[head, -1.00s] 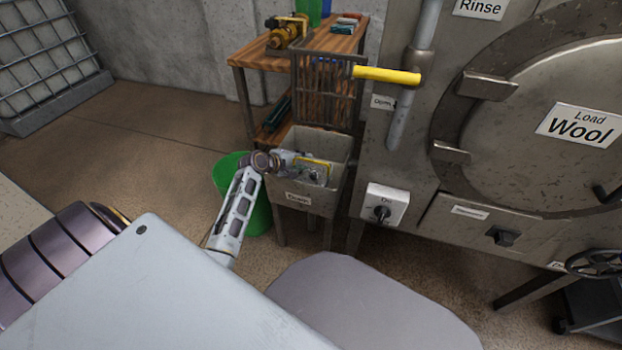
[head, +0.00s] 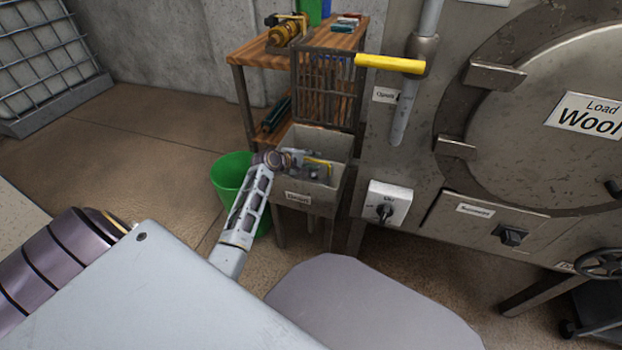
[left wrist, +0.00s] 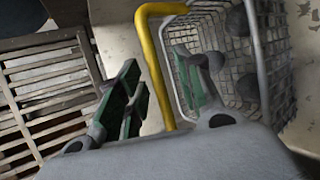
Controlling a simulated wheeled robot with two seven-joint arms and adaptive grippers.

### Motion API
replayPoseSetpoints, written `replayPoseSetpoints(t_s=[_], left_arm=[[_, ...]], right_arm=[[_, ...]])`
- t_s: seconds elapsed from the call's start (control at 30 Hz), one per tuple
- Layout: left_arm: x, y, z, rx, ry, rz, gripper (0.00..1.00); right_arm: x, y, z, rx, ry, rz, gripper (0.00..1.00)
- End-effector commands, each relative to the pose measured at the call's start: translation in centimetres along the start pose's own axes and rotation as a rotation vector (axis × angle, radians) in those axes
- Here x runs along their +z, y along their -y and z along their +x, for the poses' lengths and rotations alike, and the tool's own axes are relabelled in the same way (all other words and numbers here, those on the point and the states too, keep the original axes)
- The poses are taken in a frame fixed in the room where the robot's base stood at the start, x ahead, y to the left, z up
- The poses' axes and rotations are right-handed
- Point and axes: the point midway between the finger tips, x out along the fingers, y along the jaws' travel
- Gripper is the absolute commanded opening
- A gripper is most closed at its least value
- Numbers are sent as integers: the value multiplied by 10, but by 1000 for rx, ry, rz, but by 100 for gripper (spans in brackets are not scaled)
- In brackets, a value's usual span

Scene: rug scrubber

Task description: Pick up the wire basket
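The wire basket (left wrist: 245,55) is a grey mesh basket with dark round lumps in it and a yellow handle (left wrist: 152,45). In the head view, the yellow handle (head: 319,161) shows inside a grey metal bin (head: 313,204), and the basket is mostly hidden. My left gripper (head: 305,160) reaches into the bin from the left. In the left wrist view, its green-padded fingers (left wrist: 158,92) are apart, with the yellow handle passing between them. Contact on both sides is not visible. My right gripper is not in view.
A slatted grate (head: 325,85) stands upright behind the bin. A green bucket (head: 231,175) is left of it. The large machine (head: 470,130) with a yellow-gripped lever (head: 390,64) stands close on the right. A wooden workbench (head: 262,52) is behind.

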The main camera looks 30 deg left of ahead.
Motion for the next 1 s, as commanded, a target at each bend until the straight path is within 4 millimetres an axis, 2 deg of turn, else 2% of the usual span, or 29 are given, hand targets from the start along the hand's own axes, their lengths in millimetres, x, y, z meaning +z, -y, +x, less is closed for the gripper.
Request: replayPoseSetpoints(t_s=[0.27,0.57,1.0], left_arm=[[0,0,0,0,0,0,36],[0,0,0,0,0,0,0],[0,0,0,1,0,0,0]], right_arm=[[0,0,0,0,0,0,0],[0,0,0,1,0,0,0],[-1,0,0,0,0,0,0]])
